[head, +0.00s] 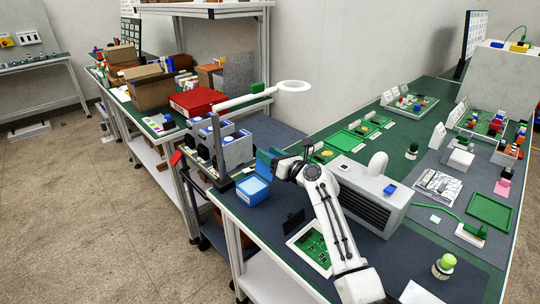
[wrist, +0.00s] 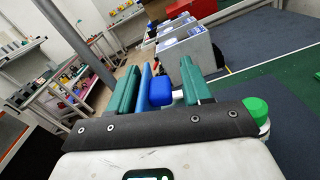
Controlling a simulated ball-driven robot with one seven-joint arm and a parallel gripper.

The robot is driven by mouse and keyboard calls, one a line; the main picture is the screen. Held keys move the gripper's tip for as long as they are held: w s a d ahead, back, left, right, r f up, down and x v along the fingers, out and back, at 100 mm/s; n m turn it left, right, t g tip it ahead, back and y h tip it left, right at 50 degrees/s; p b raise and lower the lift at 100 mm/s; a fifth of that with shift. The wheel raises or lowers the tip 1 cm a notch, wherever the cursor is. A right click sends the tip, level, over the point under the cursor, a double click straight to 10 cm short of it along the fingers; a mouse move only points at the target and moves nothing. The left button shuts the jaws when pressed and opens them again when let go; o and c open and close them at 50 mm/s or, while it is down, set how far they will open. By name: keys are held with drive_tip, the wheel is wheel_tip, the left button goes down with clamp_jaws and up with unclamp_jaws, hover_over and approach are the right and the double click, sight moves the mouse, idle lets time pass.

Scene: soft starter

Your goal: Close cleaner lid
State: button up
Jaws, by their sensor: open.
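A small light-blue box (head: 252,192) with a paler top sits near the left edge of the green-and-grey bench. I cannot tell for certain that it is the cleaner, nor how its lid stands. My gripper (head: 268,164) is just above and behind it, pointing left, with teal fingers. In the wrist view my gripper (wrist: 161,90) is open, its green fingers apart. A bright blue piece (wrist: 160,92) and a thin blue upright strip (wrist: 145,84) show between the fingers. Whether they touch the fingers is unclear. The gripper body hides what lies below.
A grey vented machine (head: 368,195) stands right of my arm. A green circuit board (head: 314,247) lies in front. A green knob (wrist: 256,107) is right of the fingers.

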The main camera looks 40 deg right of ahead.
sight(263, 170)
drive_tip(key=shift+c, duration=0.3)
drive_tip(key=shift+s, duration=0.1)
clamp_jaws()
drive_tip(key=shift+a+r+n, duration=0.1)
drive_tip(key=shift+r+n, duration=0.05)
drive_tip(key=shift+n, duration=0.25)
drive_tip(key=shift+a+r+n+p, duration=0.2)
drive_tip(key=shift+a+n+p, duration=0.35)
drive_tip(key=shift+n+p, duration=0.2)
drive_tip(key=a+n, duration=0.1)
drive_tip(key=n, duration=0.1)
drive_tip(key=shift+a+r+n+p, duration=0.1)
drive_tip(key=shift+a+n+p, duration=0.2)
drive_tip(key=shift+a+n, duration=0.1)
drive_tip(key=a+n, duration=0.1)
drive_tip(key=n, duration=0.1)
drive_tip(key=a+n, duration=0.2)
drive_tip(key=shift+s+f, duration=0.1)
drive_tip(key=shift+f, duration=0.3)
drive_tip(key=shift+a+f+n+b, duration=0.35)
drive_tip(key=shift+a+n+b, duration=0.15)
drive_tip(key=shift+n, duration=0.5)
drive_tip(key=shift+a+f+n+b, duration=0.3)
drive_tip(key=shift+a+n+b, duration=0.15)
drive_tip(key=shift+n, duration=0.5)
drive_tip(key=shift+a+f+n+b, duration=0.35)
drive_tip(key=shift+a+n+b, duration=0.15)
drive_tip(key=shift+n, duration=0.5)
